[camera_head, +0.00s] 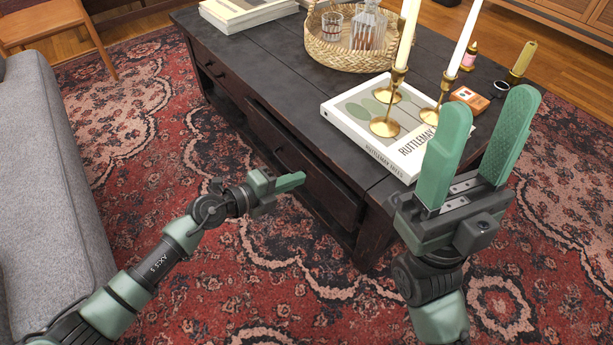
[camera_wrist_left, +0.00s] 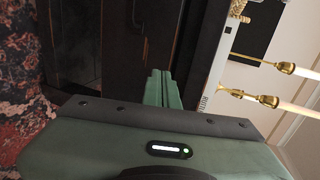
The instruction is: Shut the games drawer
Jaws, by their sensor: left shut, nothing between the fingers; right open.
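The dark wooden coffee table (camera_head: 262,62) has drawers along its long left side. The nearer drawer front (camera_head: 325,190) appears to stand slightly out from the table side; how far is hard to tell. I cannot see inside it or read which drawer holds games. My left gripper (camera_head: 302,180) is shut and empty, its tips close in front of this drawer front; contact is unclear. In the left wrist view its closed green fingers (camera_wrist_left: 163,88) point at dark wood (camera_wrist_left: 155,40). My right gripper (camera_head: 488,108) is open and empty, raised near the table's near right corner.
A book (camera_head: 352,126) with brass candlesticks (camera_head: 387,126) and white candles lies on the tabletop near my right gripper. A wicker tray (camera_head: 325,52) with glassware stands behind. A grey sofa (camera_head: 50,190) is at left. Patterned rug floor between sofa and table is clear.

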